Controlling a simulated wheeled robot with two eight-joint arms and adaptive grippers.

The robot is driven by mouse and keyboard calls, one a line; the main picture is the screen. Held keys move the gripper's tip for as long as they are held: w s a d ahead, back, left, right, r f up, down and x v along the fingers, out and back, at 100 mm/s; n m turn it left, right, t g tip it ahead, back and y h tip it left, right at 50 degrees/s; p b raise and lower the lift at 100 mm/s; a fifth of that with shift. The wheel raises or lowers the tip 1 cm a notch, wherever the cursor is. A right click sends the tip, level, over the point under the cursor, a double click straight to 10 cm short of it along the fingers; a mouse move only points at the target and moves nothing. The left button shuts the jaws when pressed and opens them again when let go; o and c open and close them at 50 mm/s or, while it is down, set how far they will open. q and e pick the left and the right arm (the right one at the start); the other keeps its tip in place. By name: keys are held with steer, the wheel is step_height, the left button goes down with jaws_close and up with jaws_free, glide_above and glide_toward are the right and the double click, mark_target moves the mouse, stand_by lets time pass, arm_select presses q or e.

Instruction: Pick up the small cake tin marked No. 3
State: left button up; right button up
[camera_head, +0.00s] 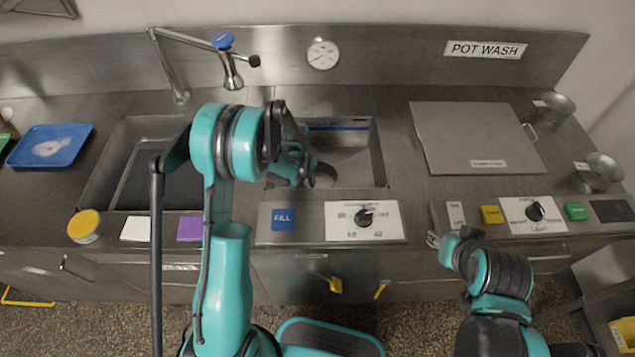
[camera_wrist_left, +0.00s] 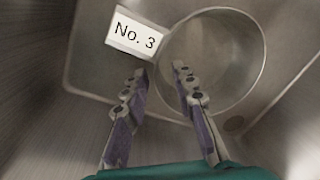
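The small cake tin marked No. 3 (camera_wrist_left: 248,45) is a round grey metal tin in the right sink basin. Its white label (camera_wrist_left: 135,34) reads "No. 3" and sits beside the rim in the left wrist view. In the head view the tin (camera_head: 347,170) is partly hidden by my left arm. My left gripper (camera_wrist_left: 161,70) is open, its two purple-and-grey fingers apart near the tin's rim at the label side. Whether they touch it I cannot tell. My right gripper (camera_head: 436,240) is over the counter's front edge, away from the tin; its finger opening is unclear.
The steel walls of the right basin (camera_head: 376,150) surround the tin. A grey board (camera_head: 470,125) lies right of it. Two other metal tins (camera_head: 553,106) (camera_head: 603,171) stand at the far right. A tap (camera_head: 172,70), blue tray (camera_head: 50,146) and yellow-lidded tub (camera_head: 84,225) are left.

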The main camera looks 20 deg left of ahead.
arm_select(q)
jaws_close()
steer(key=shift+r, duration=0.1)
